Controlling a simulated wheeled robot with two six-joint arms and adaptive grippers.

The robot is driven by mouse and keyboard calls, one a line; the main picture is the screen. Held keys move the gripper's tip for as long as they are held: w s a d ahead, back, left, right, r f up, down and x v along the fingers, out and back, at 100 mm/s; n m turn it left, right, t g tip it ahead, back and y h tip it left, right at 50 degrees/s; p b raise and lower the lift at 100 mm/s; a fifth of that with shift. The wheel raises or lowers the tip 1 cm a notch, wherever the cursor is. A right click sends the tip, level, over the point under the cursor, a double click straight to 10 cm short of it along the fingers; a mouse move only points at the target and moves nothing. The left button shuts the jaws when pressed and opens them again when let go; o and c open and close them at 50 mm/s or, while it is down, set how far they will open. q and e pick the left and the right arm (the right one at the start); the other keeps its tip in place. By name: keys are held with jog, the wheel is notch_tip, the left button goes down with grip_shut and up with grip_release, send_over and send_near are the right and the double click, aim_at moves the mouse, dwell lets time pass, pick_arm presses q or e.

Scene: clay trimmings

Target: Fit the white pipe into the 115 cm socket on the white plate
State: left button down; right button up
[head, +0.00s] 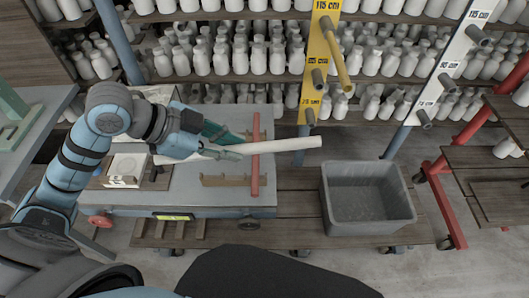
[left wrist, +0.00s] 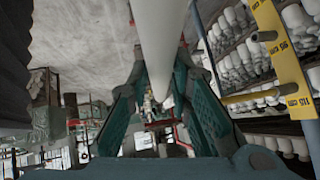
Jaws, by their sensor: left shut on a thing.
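My left gripper (head: 225,152) is shut on the white pipe (head: 285,144), which lies nearly level over the workbench with its free end pointing right. In the left wrist view the pipe (left wrist: 162,45) runs up between the two teal fingers. The white plate (head: 452,62) slants at the upper right, apart from the pipe. Its 115 cm socket (head: 477,36), a grey stub, is near the top beside the label and looks empty. Lower grey stubs sit by the other labels. My right gripper is not in view.
A yellow plate (head: 318,65) with grey sockets stands left of the white plate; a yellow pipe (head: 336,58) projects from its upper part. A grey bin (head: 367,197) stands right of the workbench (head: 225,183). Shelves of white bottles fill the back. A red-framed rack is at right.

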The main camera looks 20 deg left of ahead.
pick_arm(q)
jog(key=w+a+f+n+t+y+b, duration=0.2)
jog(key=w+a+f+n+b, duration=0.15)
jog(key=w+a, duration=0.35)
jog(key=n+t+y+b, duration=0.1)
jog(key=n+y+b, duration=0.25)
jog(key=b, duration=0.45)
send_over(207, 165)
jog(key=shift+h, duration=0.25)
notch_tip(207, 165, down, 22)
jog(key=shift+f, duration=0.15)
jog(key=c, duration=1.5)
grip_release()
jog(key=shift+o, duration=0.2)
